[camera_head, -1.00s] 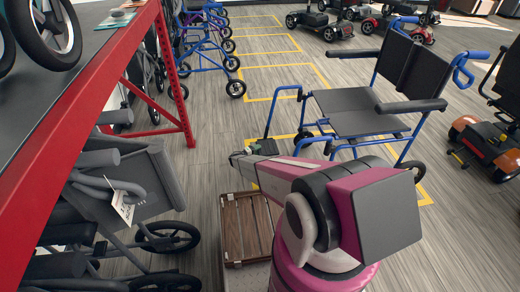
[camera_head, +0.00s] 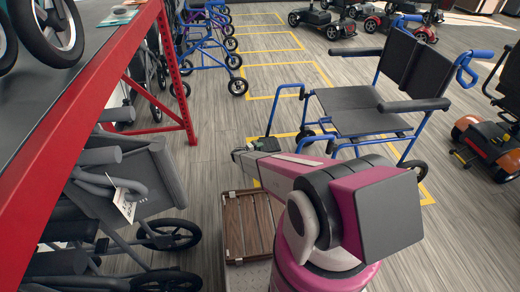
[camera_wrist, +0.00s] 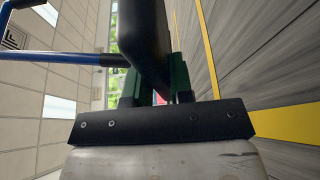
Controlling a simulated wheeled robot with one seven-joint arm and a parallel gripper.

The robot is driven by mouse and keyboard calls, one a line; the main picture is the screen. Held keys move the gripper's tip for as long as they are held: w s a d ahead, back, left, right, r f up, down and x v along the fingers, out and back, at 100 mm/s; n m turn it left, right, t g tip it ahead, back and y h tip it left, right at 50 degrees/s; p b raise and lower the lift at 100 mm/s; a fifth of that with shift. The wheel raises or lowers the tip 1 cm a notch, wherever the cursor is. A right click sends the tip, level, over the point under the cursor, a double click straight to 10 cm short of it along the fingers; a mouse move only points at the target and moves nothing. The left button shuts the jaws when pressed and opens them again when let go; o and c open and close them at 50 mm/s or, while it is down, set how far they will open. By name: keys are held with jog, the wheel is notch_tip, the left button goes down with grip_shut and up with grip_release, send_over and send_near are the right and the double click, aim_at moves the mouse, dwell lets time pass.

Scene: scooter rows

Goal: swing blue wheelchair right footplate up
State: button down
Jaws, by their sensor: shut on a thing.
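The blue wheelchair (camera_head: 350,112) stands beyond my arm in the head view, with a blue frame and black seat, back and armrests. A blue front tube runs down from it to my gripper (camera_head: 266,145). In the wrist view my gripper (camera_wrist: 156,80) has dark green fingers on both sides of a long black plate, the footplate (camera_wrist: 145,35), and is shut on it. The plate runs up and away from the jaws. A blue tube (camera_wrist: 35,58) with a dark end reaches it from the left. My arm hides part of the wheelchair's lower front in the head view.
A brown slatted crate top (camera_head: 248,225) lies beside my base. Blue rollators (camera_head: 205,45) stand behind, an orange scooter (camera_head: 490,145) at right. Open floor with yellow lines lies between.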

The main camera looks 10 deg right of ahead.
jog(key=r+n, duration=0.1)
jog(key=w+r+n+g+y, duration=0.1)
jog(key=r+n, duration=0.1)
jog(key=shift+r+n, duration=0.1)
jog(key=shift+n, duration=0.2)
jog(key=w+r+n+g+y, duration=0.1)
jog(key=w+r+n, duration=0.1)
jog(key=shift+r+n+g, duration=0.1)
jog(key=shift+n+g, duration=0.2)
jog(key=shift+n, duration=0.1)
jog(key=w+n, duration=0.1)
jog(key=w+r+n+g, duration=0.1)
jog(key=n, duration=0.1)
jog(key=shift+w+r+g+y, duration=0.3)
jog(key=shift+w+g+y, duration=0.1)
jog(key=shift+w+r+n+g, duration=0.25)
jog(key=shift+w+n+g, duration=0.35)
jog(key=shift+w+n, duration=0.3)
jog(key=shift+w+n+g, duration=0.6)
jog(key=shift+w+n, duration=0.1)
jog(key=shift+n, duration=0.1)
jog(key=c, duration=1)
grip_release()
jog(key=shift+a+r, duration=0.1)
